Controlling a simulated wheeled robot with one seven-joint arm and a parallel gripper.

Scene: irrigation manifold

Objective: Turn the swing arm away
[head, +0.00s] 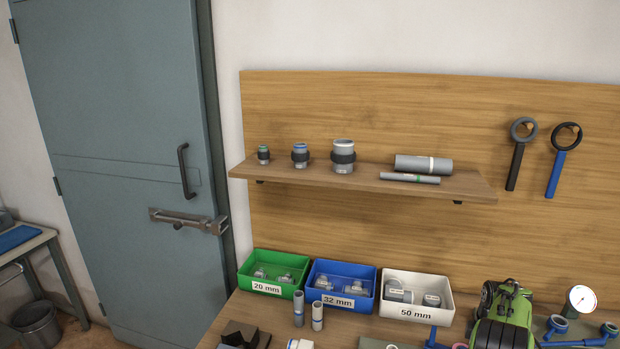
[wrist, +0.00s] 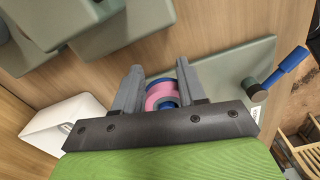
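In the wrist view my gripper (wrist: 160,88) has its two grey fingers apart. Pink and blue rings (wrist: 163,95) show between the fingers, partly hidden by the dark bar of my gripper; I cannot tell whether the fingers touch them. To their right a blue handle (wrist: 288,65) with a dark round end stands over a grey-green plate (wrist: 232,75). In the head view blue pipe parts (head: 580,341) lie at the lower right, beside my green and black wrist. I cannot tell for sure which part is the swing arm.
A green bin (head: 272,287), a blue bin (head: 341,305) and a white bin (head: 417,312) hold fittings on the bench. A wooden shelf (head: 290,176) is above. A gauge (head: 581,299) stands at right. A door (head: 110,130) with a barred latch is at left.

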